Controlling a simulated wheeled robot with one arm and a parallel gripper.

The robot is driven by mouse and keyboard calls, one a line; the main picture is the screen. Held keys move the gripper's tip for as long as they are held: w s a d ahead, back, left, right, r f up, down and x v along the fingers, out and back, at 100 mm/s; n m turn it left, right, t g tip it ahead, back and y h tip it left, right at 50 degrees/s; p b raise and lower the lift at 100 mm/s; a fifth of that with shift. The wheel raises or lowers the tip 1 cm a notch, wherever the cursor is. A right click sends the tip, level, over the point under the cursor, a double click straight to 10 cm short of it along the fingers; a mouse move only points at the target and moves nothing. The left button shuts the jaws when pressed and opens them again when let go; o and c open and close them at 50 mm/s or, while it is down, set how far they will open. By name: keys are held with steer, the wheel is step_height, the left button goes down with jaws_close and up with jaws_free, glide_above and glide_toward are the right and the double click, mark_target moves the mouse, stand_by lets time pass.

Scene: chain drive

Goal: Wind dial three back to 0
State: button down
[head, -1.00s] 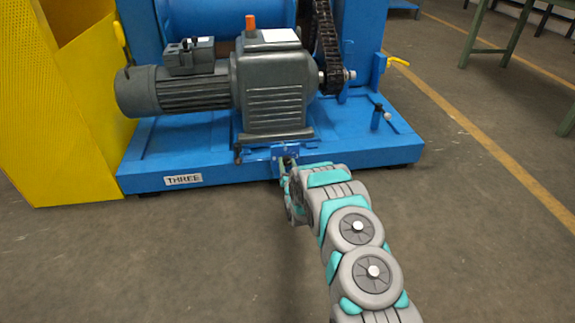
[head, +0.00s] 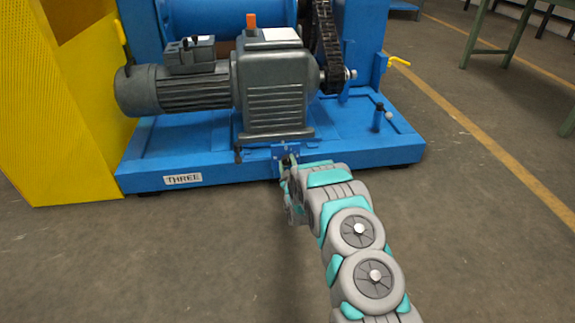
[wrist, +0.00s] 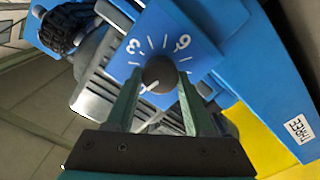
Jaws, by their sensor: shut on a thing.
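The dial is a blue plate (wrist: 160,22) with white tick marks and the figures 3 and 6, tilted in the wrist view. A dark round knob (wrist: 160,71) with a pale pointer line sits at its middle. The line runs towards the lower left in the picture; the figure it faces is hidden. My gripper (wrist: 158,88) is shut on the knob, one green finger on each side. In the head view my gripper (head: 288,162) is at the small blue bracket on the front of the machine base, and the dial face is hidden there. A THREE label (head: 183,179) is left of it.
The grey motor and gearbox (head: 275,95) stand on the blue base (head: 365,140) just behind the bracket. A chain (head: 328,50) runs up at the right. A yellow guard (head: 75,120) stands at the left. The floor in front is clear.

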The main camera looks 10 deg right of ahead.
steer(key=shift+r+n, duration=0.1)
steer(key=shift+n, duration=0.9)
steer(key=shift+c, duration=1.4)
jaws_free()
steer(key=shift+s, duration=0.1)
steer(key=s, duration=0.7)
steer(key=shift+s+p, duration=0.25)
steer(key=shift+p, duration=0.05)
